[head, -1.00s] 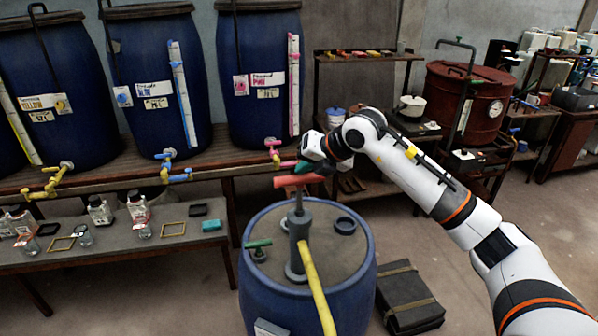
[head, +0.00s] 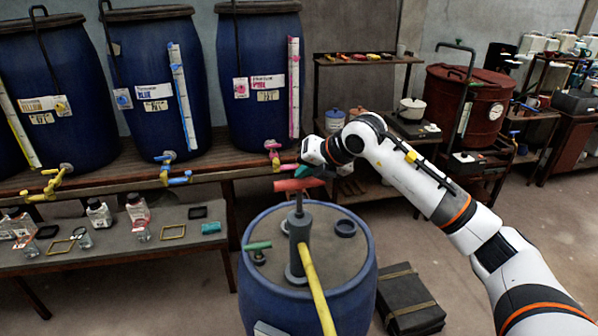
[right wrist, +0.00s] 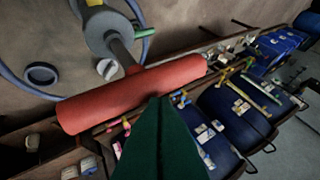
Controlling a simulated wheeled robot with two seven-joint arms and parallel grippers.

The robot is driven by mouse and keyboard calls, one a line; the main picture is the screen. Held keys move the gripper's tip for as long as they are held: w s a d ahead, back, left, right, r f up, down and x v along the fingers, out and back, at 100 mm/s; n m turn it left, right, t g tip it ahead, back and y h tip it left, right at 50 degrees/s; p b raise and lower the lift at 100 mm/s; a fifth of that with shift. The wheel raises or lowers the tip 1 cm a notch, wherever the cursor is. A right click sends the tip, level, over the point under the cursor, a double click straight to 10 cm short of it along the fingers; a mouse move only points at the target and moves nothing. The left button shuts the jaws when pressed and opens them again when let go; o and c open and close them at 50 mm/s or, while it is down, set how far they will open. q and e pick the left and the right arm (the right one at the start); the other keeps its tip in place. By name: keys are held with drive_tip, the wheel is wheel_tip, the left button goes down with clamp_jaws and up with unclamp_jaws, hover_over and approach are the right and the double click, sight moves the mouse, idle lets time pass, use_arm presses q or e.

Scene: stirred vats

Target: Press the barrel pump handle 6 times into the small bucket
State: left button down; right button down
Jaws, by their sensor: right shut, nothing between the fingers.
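The barrel pump stands on a blue barrel (head: 252,290). Its grey pump body (head: 299,248) rises from the lid, with a thin rod up to a red crossbar handle (head: 292,185). My right gripper (head: 306,171) is shut and empty, just above the handle. In the right wrist view the green fingertips (right wrist: 158,105) overlap the red handle (right wrist: 130,93); I cannot tell whether they touch. A yellow hose (head: 317,288) runs from the pump down past the bottom edge. The small bucket is not in view. My left gripper is not in view.
Large blue vats (head: 155,80) with taps stand on a shelf behind. A low bench (head: 150,247) with bottles and frames is at the left. A dark case (head: 408,298) lies right of the barrel. A rust-red drum (head: 470,105) stands at the back right.

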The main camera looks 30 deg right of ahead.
sight(304, 182)
drive_tip(key=shift+s+f+b, duration=0.1)
drive_tip(key=shift+f+b, duration=2.2)
drive_tip(key=shift+f, duration=0.7)
idle(1.6)
drive_tip(key=shift+r, duration=0.1)
drive_tip(key=shift+r+p, duration=2.3)
drive_tip(key=shift+r, duration=1.4)
drive_tip(key=shift+r+p, duration=1.9)
drive_tip(key=shift+r, duration=1)
